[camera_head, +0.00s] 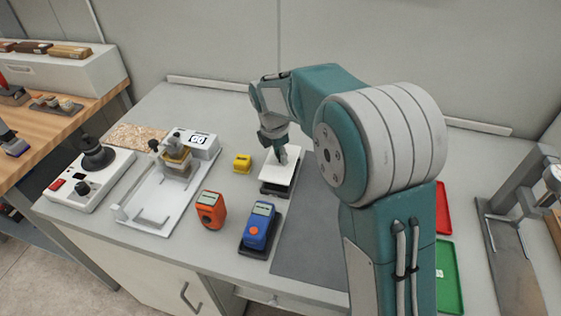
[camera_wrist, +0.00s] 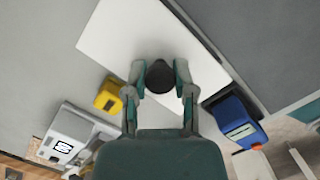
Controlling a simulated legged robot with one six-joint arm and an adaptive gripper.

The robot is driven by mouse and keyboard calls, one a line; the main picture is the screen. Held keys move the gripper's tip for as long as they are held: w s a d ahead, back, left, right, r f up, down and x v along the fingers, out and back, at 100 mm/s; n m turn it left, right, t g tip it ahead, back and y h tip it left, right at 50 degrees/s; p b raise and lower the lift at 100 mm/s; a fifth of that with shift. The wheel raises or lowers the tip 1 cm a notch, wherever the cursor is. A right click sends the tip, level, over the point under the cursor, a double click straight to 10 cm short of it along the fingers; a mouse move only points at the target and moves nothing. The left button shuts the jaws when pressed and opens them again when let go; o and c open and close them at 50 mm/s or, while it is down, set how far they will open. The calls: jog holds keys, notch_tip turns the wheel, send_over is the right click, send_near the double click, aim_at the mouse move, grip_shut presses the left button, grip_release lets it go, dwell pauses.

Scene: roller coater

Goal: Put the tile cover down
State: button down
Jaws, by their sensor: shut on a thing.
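The tile cover (camera_head: 283,178) is a white rectangular plate with a dark round knob (camera_wrist: 160,76). My gripper (camera_head: 282,157) points down at the cover from above. In the wrist view my gripper (camera_wrist: 160,70) has one finger on each side of the knob and is shut on it. The white plate (camera_wrist: 128,38) spreads out beneath the fingers. A dark base (camera_head: 270,190) shows along the cover's near edge in the head view. I cannot tell whether the cover touches this base or hangs slightly above it.
A yellow block (camera_head: 242,162) stands left of the cover. A blue device (camera_head: 258,226) on a dark stand and an orange device (camera_head: 210,210) are nearer. A grey mat (camera_head: 308,240) lies to the right. A white-based fixture (camera_head: 160,208) stands farther left.

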jog(key=shift+f, duration=1.35)
jog(key=shift+s+f, duration=0.1)
jog(key=shift+f, duration=0.2)
jog(key=shift+c, duration=2.2)
grip_release()
